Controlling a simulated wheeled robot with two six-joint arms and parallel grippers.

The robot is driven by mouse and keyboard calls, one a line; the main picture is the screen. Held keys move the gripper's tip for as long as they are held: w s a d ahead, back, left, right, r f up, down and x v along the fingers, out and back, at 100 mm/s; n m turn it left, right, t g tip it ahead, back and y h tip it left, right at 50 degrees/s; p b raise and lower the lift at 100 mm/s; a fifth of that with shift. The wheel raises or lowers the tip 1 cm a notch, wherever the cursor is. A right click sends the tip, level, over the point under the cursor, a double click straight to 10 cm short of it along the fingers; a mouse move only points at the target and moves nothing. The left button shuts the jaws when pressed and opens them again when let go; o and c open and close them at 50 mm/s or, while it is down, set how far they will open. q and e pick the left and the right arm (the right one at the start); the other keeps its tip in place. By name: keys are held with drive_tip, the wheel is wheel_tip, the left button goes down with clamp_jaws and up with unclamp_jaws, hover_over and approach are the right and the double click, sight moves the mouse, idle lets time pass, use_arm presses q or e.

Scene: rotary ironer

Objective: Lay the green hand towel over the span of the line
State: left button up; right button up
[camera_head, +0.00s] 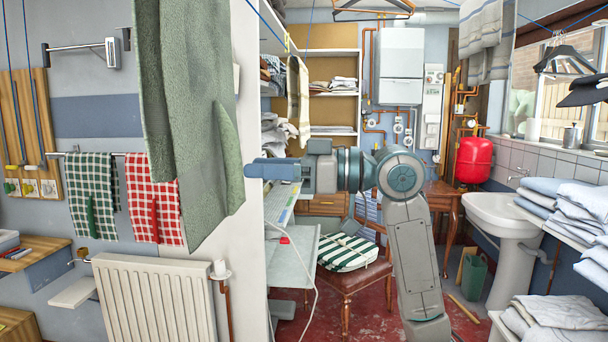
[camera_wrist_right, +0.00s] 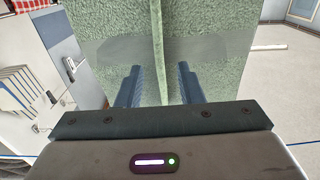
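The green hand towel (camera_head: 190,110) hangs down large and close at the upper left of the head view, its top out of frame, so what holds it up is hidden. My right gripper (camera_head: 252,170) points left, with its blue fingertips at the towel's right edge. In the right wrist view the fingers (camera_wrist_right: 159,78) stand apart, either side of a narrow upright fold of the towel (camera_wrist_right: 110,35). I see no clear contact with the fold. A thin blue line (camera_head: 268,27) runs at the top of the head view; its full span is not visible. My left gripper is not in view.
Green and red checked towels (camera_head: 93,195) hang on a wall rail above a white radiator (camera_head: 155,300). A white partition (camera_head: 248,260) stands behind the towel. A chair with a striped cushion (camera_head: 347,252), a sink (camera_head: 500,215) and folded laundry (camera_head: 575,205) are farther right.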

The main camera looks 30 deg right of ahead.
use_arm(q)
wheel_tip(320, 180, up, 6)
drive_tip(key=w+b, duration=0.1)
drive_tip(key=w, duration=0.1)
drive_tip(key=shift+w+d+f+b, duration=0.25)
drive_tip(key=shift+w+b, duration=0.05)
use_arm(e)
drive_tip(key=shift+v, duration=2.95)
